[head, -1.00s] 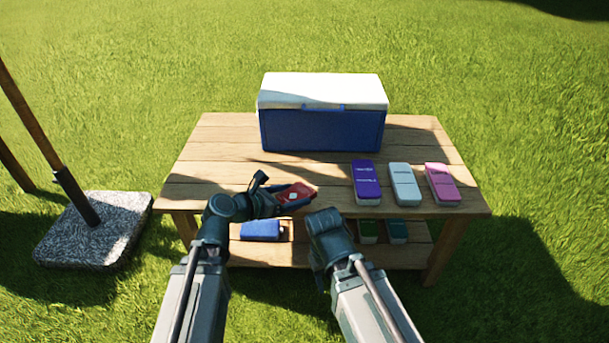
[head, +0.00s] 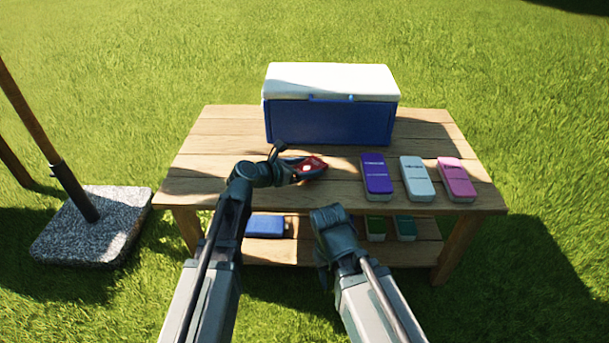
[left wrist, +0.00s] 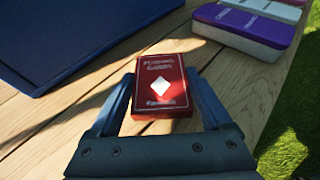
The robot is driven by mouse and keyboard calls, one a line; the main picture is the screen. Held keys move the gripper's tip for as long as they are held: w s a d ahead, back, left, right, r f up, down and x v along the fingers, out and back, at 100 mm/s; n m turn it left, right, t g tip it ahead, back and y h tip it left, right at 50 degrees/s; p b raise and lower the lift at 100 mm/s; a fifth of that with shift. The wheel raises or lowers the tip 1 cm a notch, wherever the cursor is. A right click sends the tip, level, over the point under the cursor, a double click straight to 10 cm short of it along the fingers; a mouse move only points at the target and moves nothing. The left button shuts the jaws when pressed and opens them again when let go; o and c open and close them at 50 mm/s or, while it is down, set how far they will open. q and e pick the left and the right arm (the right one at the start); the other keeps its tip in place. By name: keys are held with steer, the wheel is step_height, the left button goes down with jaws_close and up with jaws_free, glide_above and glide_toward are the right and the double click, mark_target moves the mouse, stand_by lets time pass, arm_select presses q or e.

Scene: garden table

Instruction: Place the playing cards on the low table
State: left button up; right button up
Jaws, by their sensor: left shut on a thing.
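The red playing cards box (head: 313,166) has a white diamond and lettering on its face. It shows in the left wrist view (left wrist: 160,72) between the two fingers. My left gripper (head: 303,169) is shut on the box, over the front-middle part of the low wooden table (head: 226,130). I cannot tell whether the box touches the boards. My right gripper (head: 334,217) is in front of the table's front edge; its fingers do not show clearly. The box's underside is hidden.
A blue cooler (head: 328,121) with a white lid stands at the back. Purple (head: 377,174), light blue (head: 417,177) and pink (head: 457,178) boxes lie to the right. The lower shelf holds a blue box (head: 265,226) and green ones. The table's left part is clear.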

arm_select(q)
steer(key=shift+f+b, duration=0.35)
steer(key=shift+f, duration=0.45)
steer(key=shift+r, duration=0.1)
arm_select(e)
steer(key=shift+a+f, duration=0.2)
steer(key=shift+f, duration=0.45)
steer(key=shift+f, duration=0.1)
arm_select(q)
steer(key=shift+f, duration=0.2)
steer(key=o, duration=1.2)
steer(key=shift+o, duration=0.2)
steer(key=shift+r, duration=0.25)
steer(key=p+v, duration=0.4)
steer(key=v, duration=0.6)
steer(key=shift+s+r, duration=0.1)
steer(key=shift+r, duration=0.05)
steer(key=shift+p+v, duration=0.45)
steer(key=shift+v, duration=0.4)
steer(key=shift+a, duration=0.1)
arm_select(e)
step_height(320, 180, up, 5)
steer(key=shift+f, duration=0.1)
